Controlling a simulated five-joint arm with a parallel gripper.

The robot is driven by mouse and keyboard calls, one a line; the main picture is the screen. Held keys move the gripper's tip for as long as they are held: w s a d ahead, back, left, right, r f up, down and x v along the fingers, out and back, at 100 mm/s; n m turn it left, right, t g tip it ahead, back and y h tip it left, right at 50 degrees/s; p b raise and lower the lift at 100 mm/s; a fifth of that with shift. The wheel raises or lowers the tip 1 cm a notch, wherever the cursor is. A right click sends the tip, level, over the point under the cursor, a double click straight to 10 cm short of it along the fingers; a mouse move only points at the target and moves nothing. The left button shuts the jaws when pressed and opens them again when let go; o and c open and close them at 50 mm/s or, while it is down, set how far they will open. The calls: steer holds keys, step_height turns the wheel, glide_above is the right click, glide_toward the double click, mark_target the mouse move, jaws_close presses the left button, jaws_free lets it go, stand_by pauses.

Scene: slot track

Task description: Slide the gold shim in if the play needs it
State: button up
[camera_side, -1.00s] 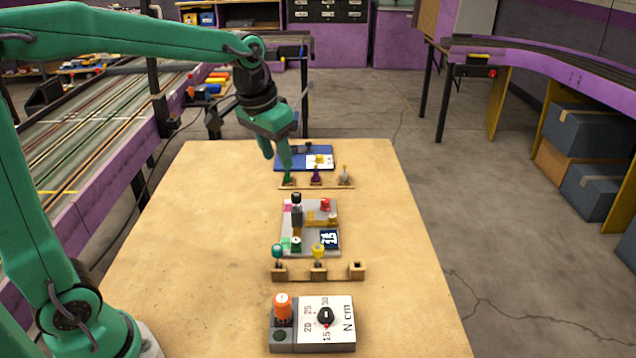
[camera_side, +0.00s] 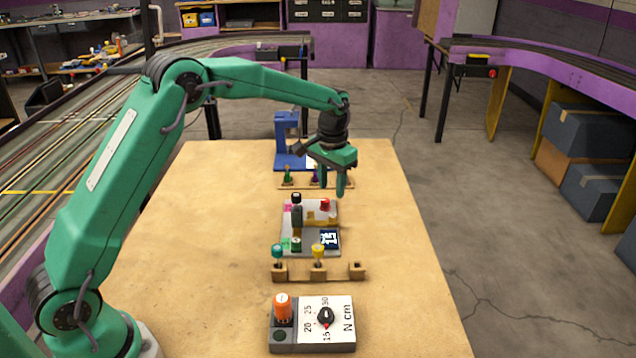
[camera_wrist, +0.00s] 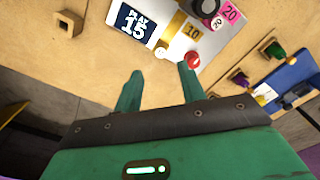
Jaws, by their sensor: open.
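My gripper (camera_side: 341,190) is open and empty, fingers pointing down, above the right end of the far wooden rack; its fingers (camera_wrist: 158,75) also show in the wrist view. A yellow-knobbed piece (camera_side: 318,250), seemingly the gold shim, stands in the middle of the near rack (camera_side: 298,272), beside a teal-knobbed one (camera_side: 278,251). The rack's right holder (camera_side: 357,268) is empty. The grey fixture (camera_side: 300,240) carries a dark display (camera_side: 330,238), reading "PLAY 15" in the wrist view (camera_wrist: 138,20). A gold block marked 10 (camera_wrist: 191,31) and a red knob (camera_wrist: 193,60) are on the fixture.
Green-knobbed (camera_side: 288,174) and purple-knobbed (camera_wrist: 240,80) pieces stand in the far rack; its right place is hidden behind my gripper. A blue stand (camera_side: 285,135) is behind. A torque unit (camera_side: 312,330) with orange knob stands nearest. The table's right side is clear.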

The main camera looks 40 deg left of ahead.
mark_target(332, 215)
steer(key=shift+w+f, duration=0.3)
steer(key=shift+f, duration=0.25)
steer(key=shift+f, duration=0.1)
steer(key=shift+f, duration=3.8)
steer(key=shift+c, duration=0.4)
jaws_close()
